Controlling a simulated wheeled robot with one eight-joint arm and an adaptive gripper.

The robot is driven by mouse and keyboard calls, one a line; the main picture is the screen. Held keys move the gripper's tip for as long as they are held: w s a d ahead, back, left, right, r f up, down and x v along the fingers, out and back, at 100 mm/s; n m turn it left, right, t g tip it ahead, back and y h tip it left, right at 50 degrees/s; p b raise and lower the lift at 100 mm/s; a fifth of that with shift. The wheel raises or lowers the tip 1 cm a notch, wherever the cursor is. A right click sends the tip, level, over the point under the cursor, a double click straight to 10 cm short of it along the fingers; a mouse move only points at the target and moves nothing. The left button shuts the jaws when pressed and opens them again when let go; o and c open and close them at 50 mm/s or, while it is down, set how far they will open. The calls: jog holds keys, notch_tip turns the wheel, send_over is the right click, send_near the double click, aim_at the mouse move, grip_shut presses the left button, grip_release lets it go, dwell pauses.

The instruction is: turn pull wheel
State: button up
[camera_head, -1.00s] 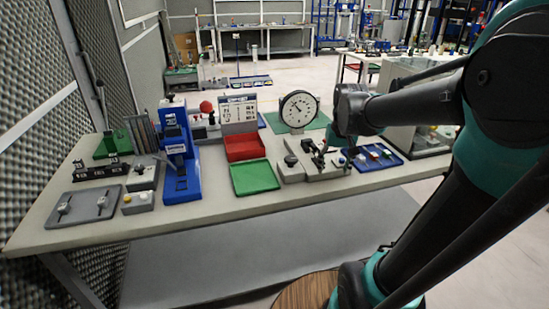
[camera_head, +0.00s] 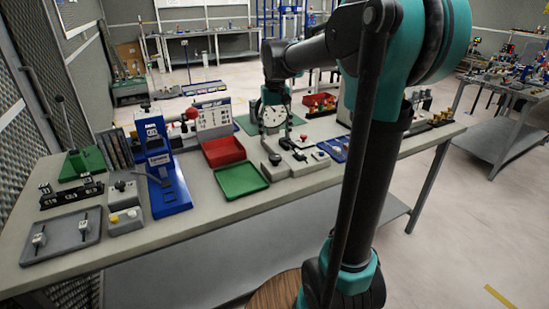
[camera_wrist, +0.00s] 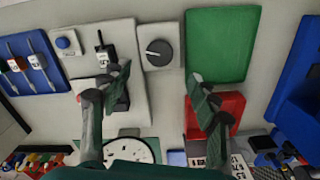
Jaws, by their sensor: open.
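A round black knob (camera_wrist: 158,53) sits on a small light-grey box in the wrist view, and it also shows in the head view (camera_head: 274,158). I cannot tell for sure that it is the pull wheel. My gripper (camera_wrist: 160,78) is open and empty, with one finger on each side of the picture. The knob lies between the finger lines, beyond the tips. In the head view my gripper (camera_head: 286,130) hangs over the grey fixture, in front of the dial gauge (camera_head: 268,114); its fingertips are hard to make out.
A grey block with a black clamp (camera_wrist: 120,95) is beside the knob, near the left finger. A green tray (camera_head: 240,180) and a red bin (camera_head: 222,151) stand left of it. A blue stand (camera_head: 168,185) is farther left. A blue tray (camera_head: 335,149) is right.

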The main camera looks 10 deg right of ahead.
aim_at(275, 156)
notch_tip(275, 156, down, 10)
jog(key=shift+f, duration=0.1)
jog(key=shift+c, duration=0.3)
jog(key=c, duration=1.1)
jog(key=shift+m, duration=0.7)
jog(key=o, duration=1.2)
jog(key=shift+c, duration=0.2)
notch_tip(275, 156, up, 12)
